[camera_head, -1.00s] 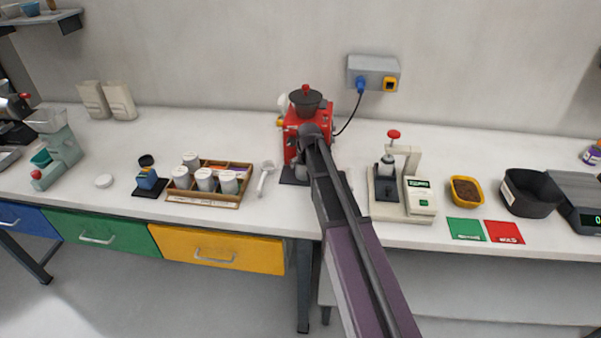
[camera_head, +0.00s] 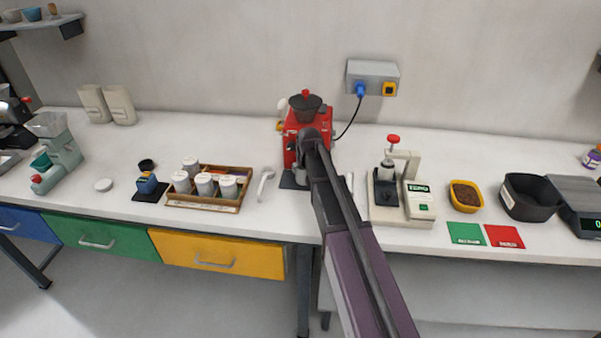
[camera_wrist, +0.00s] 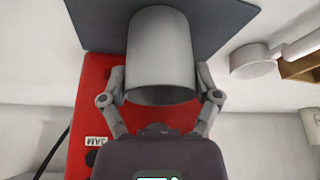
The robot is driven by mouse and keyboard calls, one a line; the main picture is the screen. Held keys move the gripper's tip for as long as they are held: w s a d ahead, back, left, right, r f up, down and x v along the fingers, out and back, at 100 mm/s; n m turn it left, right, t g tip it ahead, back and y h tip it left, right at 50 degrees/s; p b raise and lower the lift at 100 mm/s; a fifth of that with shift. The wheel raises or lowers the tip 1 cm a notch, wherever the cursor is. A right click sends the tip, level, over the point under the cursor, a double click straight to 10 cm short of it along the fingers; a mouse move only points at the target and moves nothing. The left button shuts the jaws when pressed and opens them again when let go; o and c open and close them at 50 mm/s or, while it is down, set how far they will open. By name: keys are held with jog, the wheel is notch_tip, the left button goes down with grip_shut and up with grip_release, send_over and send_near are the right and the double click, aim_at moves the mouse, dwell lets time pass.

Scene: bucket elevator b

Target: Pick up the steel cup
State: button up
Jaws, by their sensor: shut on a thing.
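The steel cup (camera_wrist: 160,52) is a plain grey cylinder in the wrist view, between the two fingers of my gripper (camera_wrist: 160,88). The gripper is shut on its sides. The cup is at the dark base plate (camera_wrist: 222,22) in front of the red machine (camera_wrist: 92,105); I cannot tell whether it touches the plate. In the head view my arm covers most of the cup, and a small grey part (camera_head: 300,175) shows beside the arm. The red machine (camera_head: 291,140) with its dark hopper stands behind the arm.
A white scoop (camera_head: 265,184) and a wooden tray (camera_head: 203,208) of white-lidded jars stand to the left. To the right is a press-like device (camera_head: 402,213), then a yellow bowl (camera_head: 478,203) and a black tray (camera_head: 513,208). A cable runs to the wall socket box (camera_head: 360,68).

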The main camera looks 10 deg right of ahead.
jog(key=shift+r, duration=0.1)
jog(key=shift+r+p, duration=0.65)
jog(key=shift+p, duration=0.1)
jog(key=s, duration=1.8)
jog(key=shift+s, duration=0.1)
